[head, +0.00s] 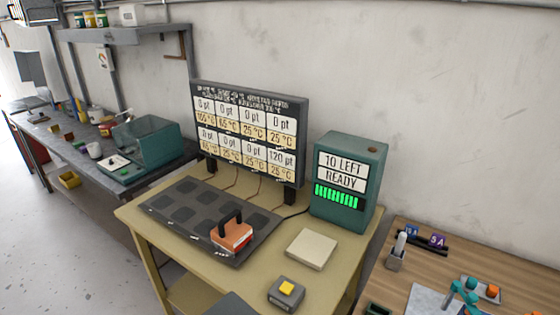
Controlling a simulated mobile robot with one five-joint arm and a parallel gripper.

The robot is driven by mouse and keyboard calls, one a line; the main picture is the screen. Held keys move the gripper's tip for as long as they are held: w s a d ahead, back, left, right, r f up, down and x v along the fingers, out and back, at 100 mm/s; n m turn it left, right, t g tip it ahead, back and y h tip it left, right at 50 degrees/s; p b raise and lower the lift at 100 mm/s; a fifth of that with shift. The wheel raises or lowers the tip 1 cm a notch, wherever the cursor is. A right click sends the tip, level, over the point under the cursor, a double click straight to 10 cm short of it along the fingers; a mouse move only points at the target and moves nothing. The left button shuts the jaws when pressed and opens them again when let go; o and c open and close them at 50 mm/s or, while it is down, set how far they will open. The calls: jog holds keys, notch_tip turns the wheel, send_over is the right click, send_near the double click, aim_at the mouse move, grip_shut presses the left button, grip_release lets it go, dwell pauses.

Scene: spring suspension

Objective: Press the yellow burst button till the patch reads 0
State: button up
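The yellow burst button (286,288) sits on top of a small grey box near the front edge of the tan table. A dark mat (165,207) with several square patches lies to its left. An orange block with a black handle (232,236) stands on the mat's front right part, hiding what is under it. The readout board (250,130) behind the mat shows 0 pt in most cells and 120 pt in the bottom right cell. A teal box (346,180) reads "10 LEFT" and "READY" above a row of green bars. My gripper is not in view.
A pale square pad (312,249) lies behind the button box. A dark grey shape (232,304) cuts into the bottom edge, left of the button. A wooden bench (415,262) with small items stands at right, a cluttered grey bench (60,160) at left.

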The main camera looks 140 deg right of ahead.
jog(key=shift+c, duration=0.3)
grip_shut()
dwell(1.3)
